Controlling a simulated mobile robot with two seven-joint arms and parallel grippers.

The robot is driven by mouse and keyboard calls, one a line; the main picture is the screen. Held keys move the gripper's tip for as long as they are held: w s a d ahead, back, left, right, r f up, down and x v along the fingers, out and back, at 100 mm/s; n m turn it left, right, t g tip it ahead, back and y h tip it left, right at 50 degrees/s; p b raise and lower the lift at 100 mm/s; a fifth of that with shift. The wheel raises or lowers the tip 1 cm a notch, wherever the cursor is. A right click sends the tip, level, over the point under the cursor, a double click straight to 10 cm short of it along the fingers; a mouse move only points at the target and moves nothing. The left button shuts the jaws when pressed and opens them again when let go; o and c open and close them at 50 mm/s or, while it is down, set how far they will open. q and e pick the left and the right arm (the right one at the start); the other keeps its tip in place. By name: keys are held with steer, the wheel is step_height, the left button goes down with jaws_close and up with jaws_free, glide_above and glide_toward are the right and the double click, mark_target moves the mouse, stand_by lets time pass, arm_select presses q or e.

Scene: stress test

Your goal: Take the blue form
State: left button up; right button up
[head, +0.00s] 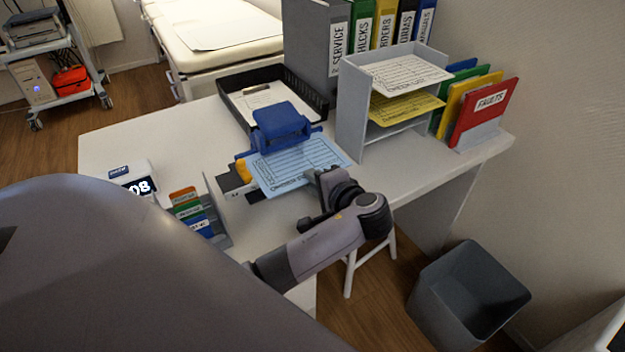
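The blue form (290,168) is a light blue printed sheet near the middle of the desk. Its far edge meets a dark blue device (280,120) that looks like a punch, and its near part extends over the device's front. My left gripper (316,181) is at the form's near right edge, overlapping it in the picture. Its fingertips are small and partly hidden, so I cannot tell whether they are shut on the form. My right gripper is not in view.
A grey shelf (352,118) holds a white and a yellow form (403,107). Coloured folders (484,112) stand to its right, binders (362,30) behind. A black tray (233,101) with a clipboard is at the back. A card holder (221,220) is left; a grey bin (468,296) is on the floor.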

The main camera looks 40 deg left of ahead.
arm_select(q)
jaws_close()
steer(key=shift+r+p, duration=0.2)
steer(key=shift+p, duration=0.35)
steer(key=shift+f, duration=0.15)
steer(key=shift+d, duration=0.1)
